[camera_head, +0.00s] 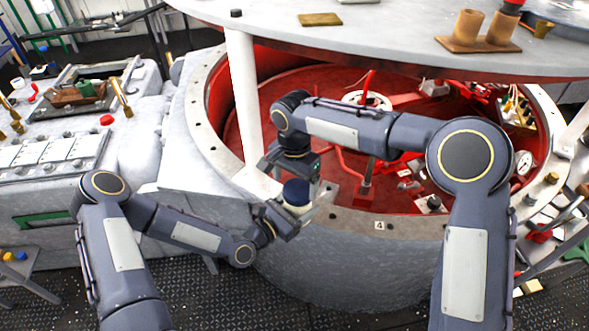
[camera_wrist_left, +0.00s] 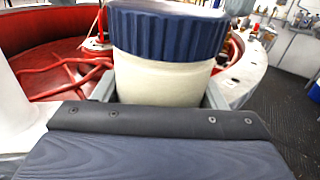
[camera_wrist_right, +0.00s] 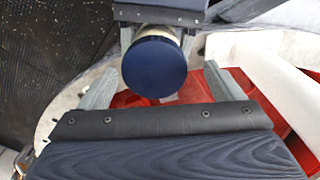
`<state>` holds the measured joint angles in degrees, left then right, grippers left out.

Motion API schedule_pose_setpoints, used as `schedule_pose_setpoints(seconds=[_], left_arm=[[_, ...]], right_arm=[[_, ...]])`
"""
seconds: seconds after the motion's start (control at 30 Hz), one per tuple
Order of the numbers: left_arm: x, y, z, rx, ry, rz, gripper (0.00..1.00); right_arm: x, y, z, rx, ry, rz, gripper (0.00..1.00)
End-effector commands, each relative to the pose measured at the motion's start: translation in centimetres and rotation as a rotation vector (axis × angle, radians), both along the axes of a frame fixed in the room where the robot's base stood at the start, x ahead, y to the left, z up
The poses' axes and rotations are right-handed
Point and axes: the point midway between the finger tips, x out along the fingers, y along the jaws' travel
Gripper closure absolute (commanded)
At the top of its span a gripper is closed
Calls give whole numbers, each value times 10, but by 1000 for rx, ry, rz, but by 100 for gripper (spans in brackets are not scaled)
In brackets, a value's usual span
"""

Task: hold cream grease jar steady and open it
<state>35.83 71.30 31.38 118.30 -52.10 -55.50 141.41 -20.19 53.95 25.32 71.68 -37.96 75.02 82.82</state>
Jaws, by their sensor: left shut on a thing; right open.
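The grease jar has a cream body (camera_wrist_left: 160,80) and a ridged dark blue lid (camera_wrist_left: 168,30). In the head view the lid (camera_head: 296,192) is above the red-lined round well's near rim. My left gripper (camera_head: 303,210) is shut around the cream body, its fingers (camera_wrist_left: 213,95) on either side, and the jar looks upright. The lid is on the jar. My right gripper (camera_head: 295,180) is directly over the jar, pointing down and open. In the right wrist view the round lid top (camera_wrist_right: 155,67) lies between its spread fingers, with a gap visible on each side.
The round well (camera_head: 230,130) has red pipes inside. A pale post (camera_head: 242,90) stands left of the jar, holding up a grey round top (camera_head: 380,40) with brown cups (camera_head: 485,28). A grey machine block (camera_head: 60,130) with small parts is at left.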

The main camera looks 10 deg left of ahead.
Motion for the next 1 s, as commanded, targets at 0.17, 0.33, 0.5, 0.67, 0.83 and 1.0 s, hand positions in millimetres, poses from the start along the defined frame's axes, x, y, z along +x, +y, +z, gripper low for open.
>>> schedule_pose_setpoints(seconds=[0.17, 0.33, 0.5, 0.67, 0.83, 1.0], left_arm=[[0, 0, 1, -1, -2, 0, 98], [0, 0, 1, -1, -2, 0, 98], [0, 0, 1, -1, -2, 0, 98], [0, 0, 1, -1, -2, -1, 98], [-1, -2, 1, 0, -3, -6, 98], [-2, -3, 2, 0, -4, -11, 98]], right_arm=[[0, 0, -15, 0, 1, 0, 13], [0, 0, -17, 0, 0, 0, 13], [0, 0, -17, 0, 0, 0, 17], [0, 0, -17, 2, -1, 0, 38], [0, 1, -16, 5, -3, 1, 60], [0, 2, -15, 8, -4, 85, 60]])
